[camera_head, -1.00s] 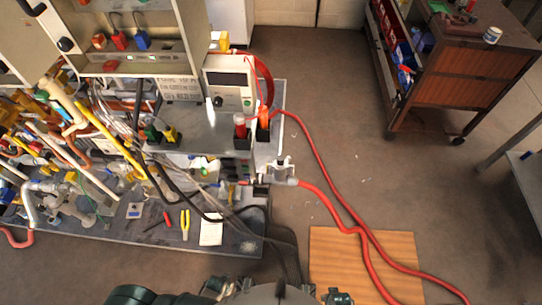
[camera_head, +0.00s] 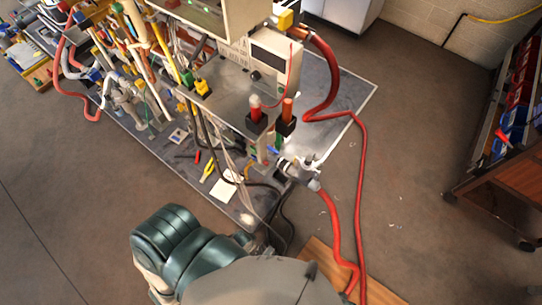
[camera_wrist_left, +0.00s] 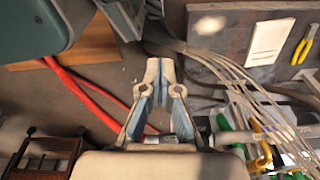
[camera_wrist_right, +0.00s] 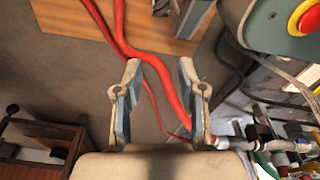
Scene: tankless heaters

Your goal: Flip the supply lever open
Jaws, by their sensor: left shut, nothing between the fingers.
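The metal valve fitting (camera_head: 297,170) sits at the bench's right corner, with a red hose (camera_head: 329,210) running from it. A small blue handle (camera_head: 272,150) shows just left of it; I cannot tell whether this is the supply lever. My left gripper (camera_wrist_left: 161,64) is shut and empty, its fingertips close together; in the left wrist view the fitting is partly hidden behind its right finger. My right gripper (camera_wrist_right: 160,66) is open and empty, with a red hose passing behind its fingers. In the right wrist view the fitting (camera_wrist_right: 245,144) lies at the right. Neither gripper shows in the head view.
The bench (camera_head: 345,95) carries an instrument box (camera_head: 275,62), pipes, black cables, pliers (camera_head: 208,171) and white paper (camera_head: 226,190). A brown cart (camera_head: 505,195) stands at the right. A wooden board (camera_head: 318,258) lies on the floor. Floor between bench and cart is mostly clear.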

